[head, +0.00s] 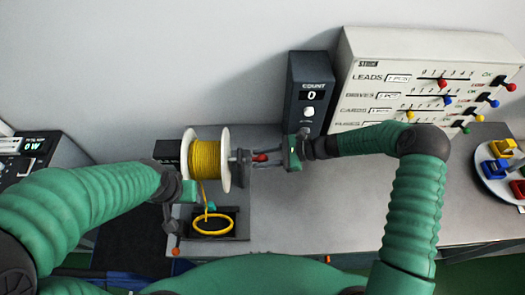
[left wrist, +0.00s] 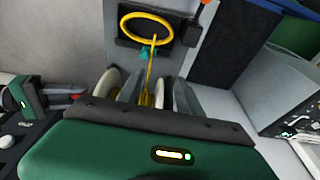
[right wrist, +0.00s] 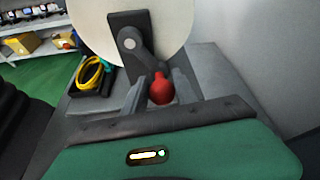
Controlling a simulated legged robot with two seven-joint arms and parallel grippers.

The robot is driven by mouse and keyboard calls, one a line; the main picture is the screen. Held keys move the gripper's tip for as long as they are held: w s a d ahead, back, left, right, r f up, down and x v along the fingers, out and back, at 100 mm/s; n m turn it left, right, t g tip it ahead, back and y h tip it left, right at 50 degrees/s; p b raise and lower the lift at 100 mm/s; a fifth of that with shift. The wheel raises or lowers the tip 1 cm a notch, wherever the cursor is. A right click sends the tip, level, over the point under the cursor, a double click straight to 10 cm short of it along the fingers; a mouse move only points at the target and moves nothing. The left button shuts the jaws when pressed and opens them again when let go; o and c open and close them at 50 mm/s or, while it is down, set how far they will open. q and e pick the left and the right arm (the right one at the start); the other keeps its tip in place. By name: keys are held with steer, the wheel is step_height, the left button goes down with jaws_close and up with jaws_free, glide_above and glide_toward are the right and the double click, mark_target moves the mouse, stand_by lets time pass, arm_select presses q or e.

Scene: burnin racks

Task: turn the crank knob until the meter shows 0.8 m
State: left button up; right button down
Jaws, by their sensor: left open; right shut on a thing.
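The spool of yellow cable (head: 207,160) with white flanges stands on the bench in the head view. Its crank arm (right wrist: 140,48) is on the spool's right side, and the red crank knob (right wrist: 160,90) is at its end. My right gripper (head: 262,157) is shut on this knob; the knob lies between its fingers in the right wrist view. My left gripper (head: 172,210) is open, left of and below the spool. A yellow cable (left wrist: 150,88) shows beyond its fingers in the left wrist view.
A yellow cable loop (head: 211,224) lies in a black tray below the spool. A dark COUNT box (head: 310,95) showing 0 and a cream slider panel (head: 425,75) stand behind. A round tray of coloured blocks (head: 484,172) is at right. The bench's middle is clear.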

steer(key=shift+s+a+r, duration=0.15)
steer(key=shift+s+a, duration=0.1)
steer(key=shift+s+f+p, duration=0.25)
steer(key=shift+s+p, duration=0.1)
steer(key=shift+s, duration=0.9)
steer(key=s, duration=0.1)
steer(key=s+p, duration=0.1)
steer(key=shift+s+r+p, duration=0.3)
